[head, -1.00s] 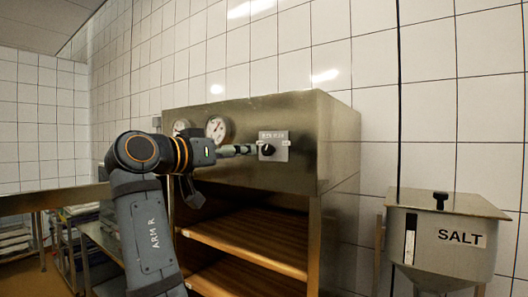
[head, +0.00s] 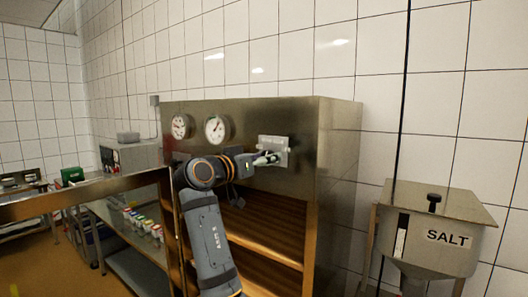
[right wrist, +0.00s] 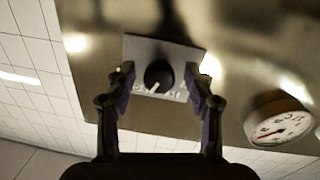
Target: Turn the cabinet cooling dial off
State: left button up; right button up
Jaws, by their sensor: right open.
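The cooling dial (right wrist: 159,75) is a round black knob with a white pointer mark, on a pale label plate (right wrist: 140,48) on the steel cabinet. In the right wrist view the mark points down and slightly left, towards lettering too blurred to read. My right gripper (right wrist: 160,70) is open, with one finger on each side of the knob and visible gaps between. In the head view my right gripper (head: 268,158) is in front of the plate (head: 277,142) and hides the dial. My left gripper is not in view.
The steel cabinet (head: 340,150) has two round gauges, the nearer one (head: 216,129) left of the plate, and open wooden shelves below. A salt hopper (head: 425,255) stands at right. A steel bench (head: 70,193) with goods under it is at left.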

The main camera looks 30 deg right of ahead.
jog(key=shift+s+a, duration=0.1)
jog(key=shift+a, duration=0.05)
jog(key=shift+r, duration=0.1)
jog(key=shift+c, duration=0.7)
grip_shut()
jog(key=shift+n, duration=0.3)
jog(key=n+t+b, duration=0.1)
jog(key=n, duration=1.7)
jog(key=shift+s+b, duration=0.1)
jog(key=shift+b, duration=0.2)
jog(key=shift+t, duration=0.4)
